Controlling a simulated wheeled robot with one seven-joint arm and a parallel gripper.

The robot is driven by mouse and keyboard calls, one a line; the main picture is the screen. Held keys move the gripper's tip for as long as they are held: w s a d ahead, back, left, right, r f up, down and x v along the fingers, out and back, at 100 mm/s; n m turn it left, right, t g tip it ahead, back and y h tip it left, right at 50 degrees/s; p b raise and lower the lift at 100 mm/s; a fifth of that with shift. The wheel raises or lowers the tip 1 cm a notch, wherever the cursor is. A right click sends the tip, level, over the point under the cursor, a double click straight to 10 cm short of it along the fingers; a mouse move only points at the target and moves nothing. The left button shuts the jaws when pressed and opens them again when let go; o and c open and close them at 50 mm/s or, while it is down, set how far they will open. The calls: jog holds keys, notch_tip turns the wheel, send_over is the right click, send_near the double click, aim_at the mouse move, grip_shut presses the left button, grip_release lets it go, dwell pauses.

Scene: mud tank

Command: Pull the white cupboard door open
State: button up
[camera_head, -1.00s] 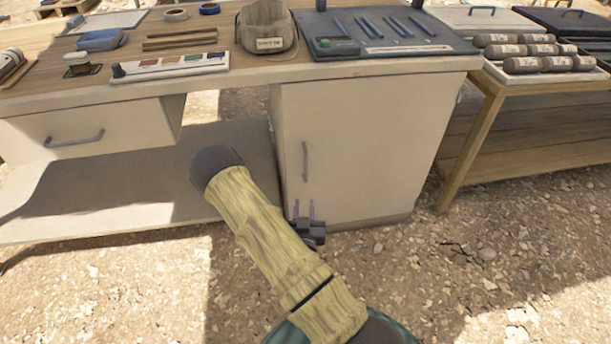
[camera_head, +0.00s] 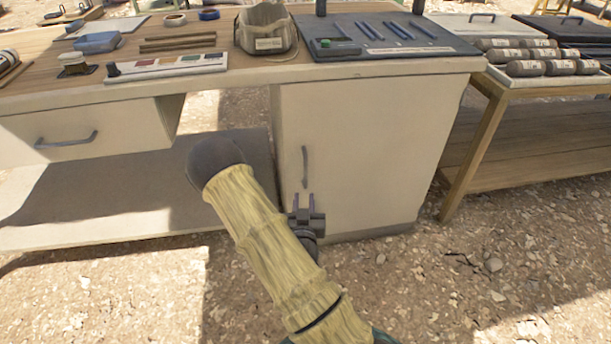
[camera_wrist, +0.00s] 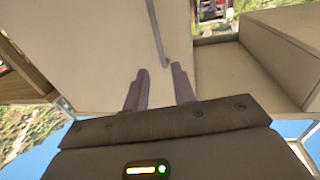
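The white cupboard door (camera_head: 355,150) is shut under the right part of the workbench. Its grey vertical bar handle (camera_head: 305,166) is near the door's left edge. In the wrist view the door (camera_wrist: 100,45) fills the upper middle, and the handle (camera_wrist: 157,35) runs down to just above my fingertips. I cannot tell how far the fingertips are from the door.
A drawer (camera_head: 75,134) with a grey handle is at the left, above a low shelf (camera_head: 100,210). A wooden side table (camera_head: 480,150) stands at the right. The gravel ground in front is clear.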

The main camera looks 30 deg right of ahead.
aim_at(305, 170)
jog(key=b+x, duration=0.7)
jog(key=x, duration=0.5)
jog(key=shift+w+d, duration=0.35)
jog(key=shift+w, duration=0.2)
grip_shut()
